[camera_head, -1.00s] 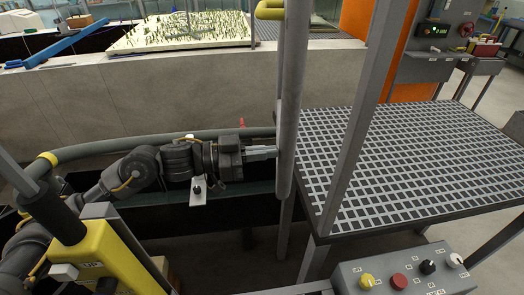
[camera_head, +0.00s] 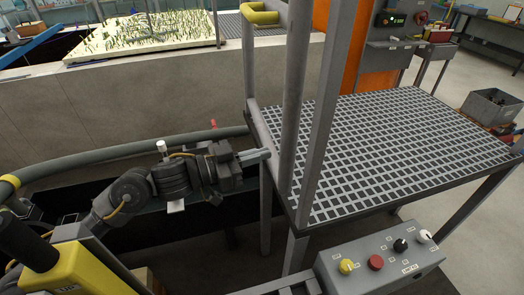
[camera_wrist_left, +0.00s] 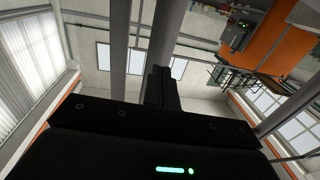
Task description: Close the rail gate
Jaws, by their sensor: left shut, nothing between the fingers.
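The rail gate cannot be told apart with certainty from its frame. Grey upright tubes stand at the left edge of the grating platform: a thick tube (camera_head: 295,90) and a flatter post (camera_head: 325,110) beside it. A yellow tube loop (camera_head: 262,18) shows behind the thick tube at the top. My left gripper (camera_head: 266,155) is shut and empty, its tips just left of the thick tube, with a small gap in the picture. The left wrist view shows the closed dark fingers (camera_wrist_left: 160,88) with grey uprights beyond them. My right gripper is not in view.
The grating platform (camera_head: 400,140) lies right of the posts. A control box (camera_head: 380,262) with several knobs stands at the front. A yellow body with a black grip (camera_head: 70,275) is at lower left. A thick grey hose (camera_head: 110,153) runs behind my left arm.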

